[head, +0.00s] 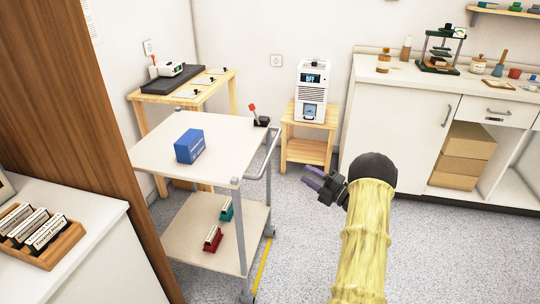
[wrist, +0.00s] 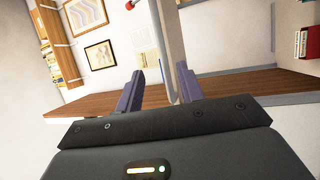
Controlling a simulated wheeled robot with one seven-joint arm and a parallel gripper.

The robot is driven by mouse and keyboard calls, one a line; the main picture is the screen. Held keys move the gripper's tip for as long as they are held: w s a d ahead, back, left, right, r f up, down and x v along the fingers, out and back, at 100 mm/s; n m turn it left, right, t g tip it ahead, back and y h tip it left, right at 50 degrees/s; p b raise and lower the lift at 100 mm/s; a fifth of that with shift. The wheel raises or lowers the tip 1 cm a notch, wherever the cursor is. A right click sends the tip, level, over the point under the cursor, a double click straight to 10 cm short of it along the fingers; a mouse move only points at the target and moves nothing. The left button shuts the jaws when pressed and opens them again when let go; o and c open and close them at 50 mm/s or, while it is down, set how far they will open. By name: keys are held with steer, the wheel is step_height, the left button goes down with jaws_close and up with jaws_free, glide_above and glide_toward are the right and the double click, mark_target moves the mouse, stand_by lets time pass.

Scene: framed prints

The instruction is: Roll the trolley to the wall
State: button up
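The trolley (head: 222,144) stands left of centre in the head view, with a white top, grey posts and a lower shelf (head: 190,245). Its grey rail handle (head: 268,155) is on the right side. In the wrist view, which is rolled sideways, the trolley top shows edge-on as an upright slab (wrist: 170,40). My gripper (head: 313,178) is right of the handle, apart from it in the head view. Its purple fingers (wrist: 160,88) are open, with the slab and a grey bar appearing between them. The white wall (head: 235,40) is behind the trolley.
A blue box (head: 189,146) and a red-knobbed lever (head: 259,117) are on the trolley top; red (head: 213,239) and green (head: 226,210) items are below. A yellow floor strip (head: 262,265) runs beside it. A wooden partition (head: 85,120) is close left. Floor right is clear.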

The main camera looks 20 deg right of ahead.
mark_target(270, 149)
steer(key=b+x, duration=0.2)
steer(key=x, duration=1.5)
steer(key=shift+w+r, duration=0.1)
steer(key=shift+w, duration=0.15)
jaws_close()
